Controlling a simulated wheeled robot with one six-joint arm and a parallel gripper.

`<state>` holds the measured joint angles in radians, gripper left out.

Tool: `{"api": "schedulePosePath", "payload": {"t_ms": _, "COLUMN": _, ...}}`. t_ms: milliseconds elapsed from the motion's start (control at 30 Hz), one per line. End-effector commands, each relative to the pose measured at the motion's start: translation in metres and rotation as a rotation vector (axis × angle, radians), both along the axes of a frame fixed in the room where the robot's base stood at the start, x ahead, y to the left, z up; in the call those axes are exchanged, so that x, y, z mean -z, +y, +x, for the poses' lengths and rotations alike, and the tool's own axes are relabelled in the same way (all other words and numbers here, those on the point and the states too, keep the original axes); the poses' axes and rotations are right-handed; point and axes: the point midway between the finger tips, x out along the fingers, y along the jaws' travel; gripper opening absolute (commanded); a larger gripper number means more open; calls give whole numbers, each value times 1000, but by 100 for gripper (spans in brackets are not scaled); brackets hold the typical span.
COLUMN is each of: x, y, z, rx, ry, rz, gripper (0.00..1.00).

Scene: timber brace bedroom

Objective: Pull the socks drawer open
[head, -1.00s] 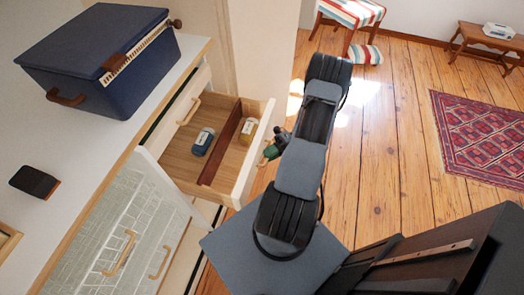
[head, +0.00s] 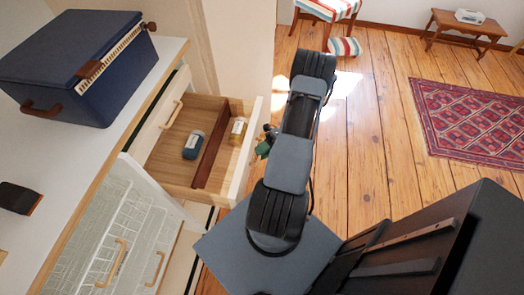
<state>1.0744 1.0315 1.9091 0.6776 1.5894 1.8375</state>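The pulled-out drawer (head: 173,149) is pale wood inside, with a cream front panel (head: 244,150) and a dark brown divider (head: 211,148). A dark blue-grey roll (head: 194,145) lies left of the divider and a yellowish roll (head: 238,130) lies right of it; these look like rolled socks. My gripper (head: 265,143) is at the outer face of the drawer front, mostly hidden behind my arm. A small green and dark part shows there. The drawer's handle and my fingertips cannot be made out.
A dark blue lidded box (head: 75,70) sits on the cabinet top. Another drawer front with a wooden handle (head: 171,115) is behind the open drawer. A striped stool, a bench and a red rug (head: 470,125) stand clear across the wooden floor.

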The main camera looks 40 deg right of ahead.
Motion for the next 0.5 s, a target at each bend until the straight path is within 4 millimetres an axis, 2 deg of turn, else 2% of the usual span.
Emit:
{"api": "schedulePosePath", "payload": {"t_ms": 167, "x": 0, "y": -3, "z": 0, "rx": 0, "ry": -1, "rz": -1, "gripper": 23}}
{"api": "schedulePosePath", "payload": {"t_ms": 267, "x": -1, "y": -13, "z": -2, "rx": -1, "ry": -2, "rz": -2, "gripper": 23}}
{"api": "schedulePosePath", "payload": {"t_ms": 500, "x": -6, "y": -58, "z": -11, "rx": 1, "ry": -2, "rz": -4, "gripper": 23}}
